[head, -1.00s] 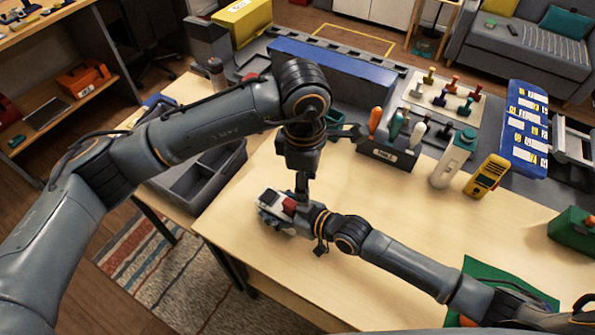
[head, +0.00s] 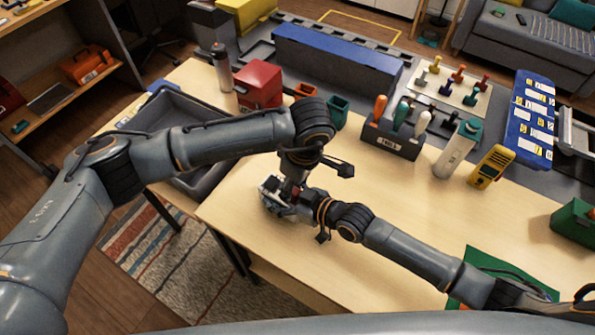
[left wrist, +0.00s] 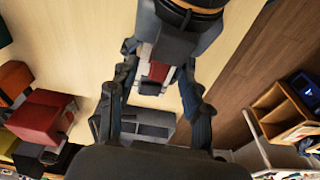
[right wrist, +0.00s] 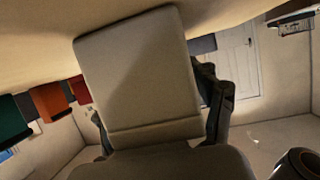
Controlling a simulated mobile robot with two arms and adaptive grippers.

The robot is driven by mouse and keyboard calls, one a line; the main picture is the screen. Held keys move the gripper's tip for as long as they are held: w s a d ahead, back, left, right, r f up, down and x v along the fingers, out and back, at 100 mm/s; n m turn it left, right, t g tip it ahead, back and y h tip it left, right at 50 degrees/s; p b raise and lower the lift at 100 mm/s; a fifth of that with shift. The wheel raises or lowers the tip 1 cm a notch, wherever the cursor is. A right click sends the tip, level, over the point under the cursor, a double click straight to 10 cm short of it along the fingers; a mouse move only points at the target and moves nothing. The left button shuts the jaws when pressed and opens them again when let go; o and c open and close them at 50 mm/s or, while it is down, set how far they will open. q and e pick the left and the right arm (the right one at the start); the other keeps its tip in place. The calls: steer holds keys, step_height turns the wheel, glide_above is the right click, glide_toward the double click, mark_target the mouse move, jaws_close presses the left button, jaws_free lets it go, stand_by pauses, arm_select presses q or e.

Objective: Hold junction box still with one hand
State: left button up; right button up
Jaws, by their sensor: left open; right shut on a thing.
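The junction box (head: 268,196), small and grey-white, sits near the table's left front edge, largely covered by my arms. My right gripper (head: 290,203) reaches it from the right and is shut on it. In the right wrist view a broad light-grey face of the box (right wrist: 140,75) fills the space between the fingers. My left gripper (head: 294,185) points down close above the box and is open. In the left wrist view its fingers (left wrist: 152,115) stand apart, with a red part (left wrist: 157,70) on the box beyond them. I cannot tell whether they touch it.
A grey tray (head: 222,187) lies at the left under my left arm. A red box (head: 259,84), tool holder (head: 391,138), white bottle (head: 458,148) and yellow meter (head: 490,168) stand toward the back. The front middle of the table (head: 420,220) is clear.

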arm_select(q)
steer(key=shift+w+a+f, duration=0.1)
steer(key=shift+a+f, duration=0.05)
steer(key=shift+f, duration=0.8)
jaws_close()
